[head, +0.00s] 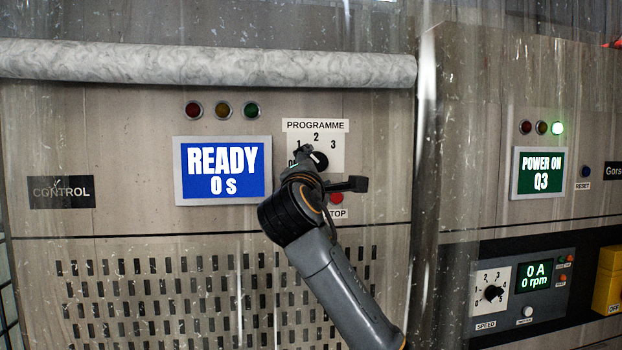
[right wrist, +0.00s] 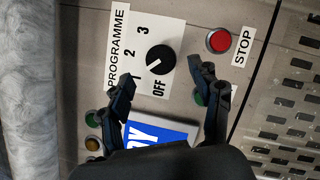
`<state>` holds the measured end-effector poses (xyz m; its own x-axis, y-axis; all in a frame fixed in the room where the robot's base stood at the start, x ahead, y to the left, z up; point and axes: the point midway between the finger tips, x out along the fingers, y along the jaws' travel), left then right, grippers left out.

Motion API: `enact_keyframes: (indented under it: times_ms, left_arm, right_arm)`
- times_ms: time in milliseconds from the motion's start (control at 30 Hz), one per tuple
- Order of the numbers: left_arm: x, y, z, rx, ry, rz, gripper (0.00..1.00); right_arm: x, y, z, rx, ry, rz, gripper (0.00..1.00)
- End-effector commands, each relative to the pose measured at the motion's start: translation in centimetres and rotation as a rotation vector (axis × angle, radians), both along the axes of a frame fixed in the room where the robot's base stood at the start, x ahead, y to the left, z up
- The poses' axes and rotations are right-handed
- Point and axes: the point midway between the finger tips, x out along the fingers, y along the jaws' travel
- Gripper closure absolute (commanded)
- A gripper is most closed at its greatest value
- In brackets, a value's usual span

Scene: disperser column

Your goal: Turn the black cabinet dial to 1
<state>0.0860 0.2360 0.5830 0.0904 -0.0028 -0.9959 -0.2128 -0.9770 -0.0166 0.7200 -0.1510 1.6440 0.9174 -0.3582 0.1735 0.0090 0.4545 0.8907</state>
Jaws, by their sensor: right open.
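The black cabinet dial (head: 319,160) sits on a white plate under the PROGRAMME label, partly hidden by my right gripper in the head view. In the right wrist view the dial (right wrist: 161,60) shows whole. Its white pointer line aims to the lower left, between the 2 and OFF, roughly toward where the 1 sits beside a fingertip; I cannot tell if it lines up exactly. My right gripper (head: 312,168) is in front of the plate. In the right wrist view its fingers (right wrist: 162,80) are apart, on either side of the dial's lower part, with no clear contact. My left gripper is out of view.
The blue display (head: 223,171) reads READY 0 s. A red STOP button (head: 336,198) lies just below the dial, close to my gripper. A thick pale roll (head: 200,64) runs across above. Another cabinet at right has a speed dial (head: 493,293).

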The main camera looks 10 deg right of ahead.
Motion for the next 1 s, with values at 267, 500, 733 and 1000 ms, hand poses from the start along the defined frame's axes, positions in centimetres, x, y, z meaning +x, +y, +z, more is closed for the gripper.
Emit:
enact_keyframes:
  times_ms: [267, 500, 733, 1000]
  left_arm:
    - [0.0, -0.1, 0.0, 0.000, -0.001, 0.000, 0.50]
    - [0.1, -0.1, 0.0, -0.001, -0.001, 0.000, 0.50]
    - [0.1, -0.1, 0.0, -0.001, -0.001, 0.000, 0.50]
    - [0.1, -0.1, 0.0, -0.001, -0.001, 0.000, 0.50]
  right_arm:
    - [-4.6, 1.9, -0.9, 0.001, -0.001, 0.001, 0.36]
    - [-5.9, 2.3, -1.2, 0.000, 0.001, 0.000, 0.36]
    - [-5.9, 2.3, -1.2, 0.000, 0.001, 0.000, 0.36]
    - [-4.5, 1.6, -9.6, 0.162, 0.097, 0.054, 0.36]
